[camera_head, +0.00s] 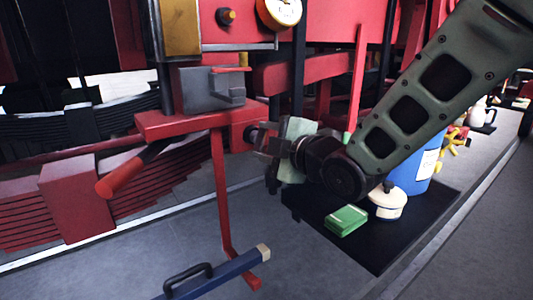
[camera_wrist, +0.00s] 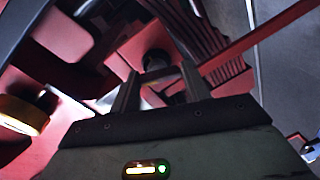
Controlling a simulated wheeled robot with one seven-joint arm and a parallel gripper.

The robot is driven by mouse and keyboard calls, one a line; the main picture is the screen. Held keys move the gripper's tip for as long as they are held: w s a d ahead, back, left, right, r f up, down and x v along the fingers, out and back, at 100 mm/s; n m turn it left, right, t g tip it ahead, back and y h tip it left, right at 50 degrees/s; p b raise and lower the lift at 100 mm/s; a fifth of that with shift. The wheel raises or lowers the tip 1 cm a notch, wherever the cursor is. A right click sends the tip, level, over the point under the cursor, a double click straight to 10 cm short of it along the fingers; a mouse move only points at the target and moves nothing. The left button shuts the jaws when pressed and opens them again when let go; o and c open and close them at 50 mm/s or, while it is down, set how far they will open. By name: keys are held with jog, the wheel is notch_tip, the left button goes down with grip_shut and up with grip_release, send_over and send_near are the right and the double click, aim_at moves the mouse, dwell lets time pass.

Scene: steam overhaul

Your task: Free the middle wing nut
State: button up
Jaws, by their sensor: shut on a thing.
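My gripper (camera_head: 268,150) is at the end of the green arm, against the side of the red machine, just right of a red block. In the wrist view my gripper (camera_wrist: 160,74) has its two fingers around a small bar in front of a dark round fitting (camera_wrist: 155,60). This appears to be the wing nut, and the jaws are shut on it. Its wings are too small and dark to make out clearly. In the head view, a dark round end (camera_head: 252,134) shows on the red block beside the fingers. I cannot tell the other wing nuts apart.
A grey vise (camera_head: 208,90) sits on a red stand (camera_head: 170,124) left of my gripper. Below and right is a black mat (camera_head: 375,250) with a green pack (camera_head: 346,220), a white pot (camera_head: 388,205) and a blue drum (camera_head: 412,176). A blue bar (camera_head: 225,274) is in front.

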jog(key=n+b, duration=0.2)
jog(key=n, duration=0.1)
jog(key=shift+n+h, duration=0.4)
jog(key=shift+n+t+b, duration=0.4)
jog(key=shift+n+b, duration=0.15)
jog(key=shift+n, duration=0.95)
jog(key=shift+r+h, duration=0.1)
jog(key=shift+h, duration=0.2)
jog(key=o, duration=1)
jog(key=shift+a, duration=0.1)
